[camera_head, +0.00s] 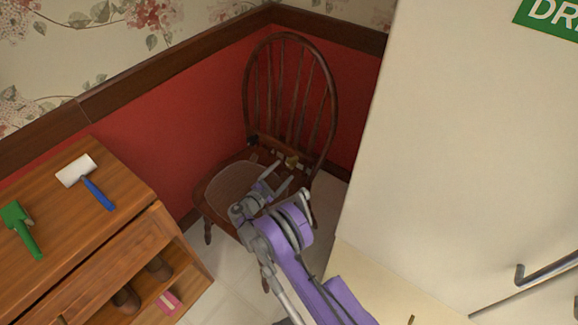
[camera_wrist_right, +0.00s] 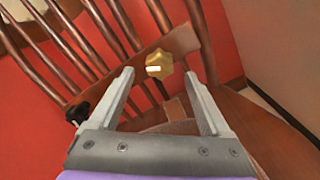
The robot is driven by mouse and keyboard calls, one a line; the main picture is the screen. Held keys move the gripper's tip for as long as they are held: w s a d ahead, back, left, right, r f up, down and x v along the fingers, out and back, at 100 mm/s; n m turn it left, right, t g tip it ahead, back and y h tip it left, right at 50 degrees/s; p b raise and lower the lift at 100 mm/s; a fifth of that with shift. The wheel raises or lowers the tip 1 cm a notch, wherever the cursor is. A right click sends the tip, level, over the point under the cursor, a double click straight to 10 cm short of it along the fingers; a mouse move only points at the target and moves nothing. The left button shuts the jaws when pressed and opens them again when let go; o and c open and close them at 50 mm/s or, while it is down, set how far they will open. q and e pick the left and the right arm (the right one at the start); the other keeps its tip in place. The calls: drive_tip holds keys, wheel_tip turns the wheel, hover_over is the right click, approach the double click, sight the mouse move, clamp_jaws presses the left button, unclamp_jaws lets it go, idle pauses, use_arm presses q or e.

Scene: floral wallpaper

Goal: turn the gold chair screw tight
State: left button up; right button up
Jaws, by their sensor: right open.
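The wooden chair (camera_head: 247,176) stands in the corner, with a spindle back and a round-topped frame. The gold screw (camera_head: 291,161) is a lobed knob at the base of the chair back; it also shows in the right wrist view (camera_wrist_right: 159,64). A black knob (camera_wrist_right: 78,112) sits on the same rail to its left. My right gripper (camera_head: 288,175) is open over the seat. In the right wrist view its two fingers (camera_wrist_right: 160,88) point toward the gold screw, which lies beyond the fingertips, between them and not touching. My left gripper does not show.
A large white panel (camera_head: 450,130) with a metal handle closes off the right side. Red wainscot walls stand close behind the chair.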

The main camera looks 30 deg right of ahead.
sight(289, 166)
drive_tip(key=x, duration=0.5)
clamp_jaws()
idle(0.4)
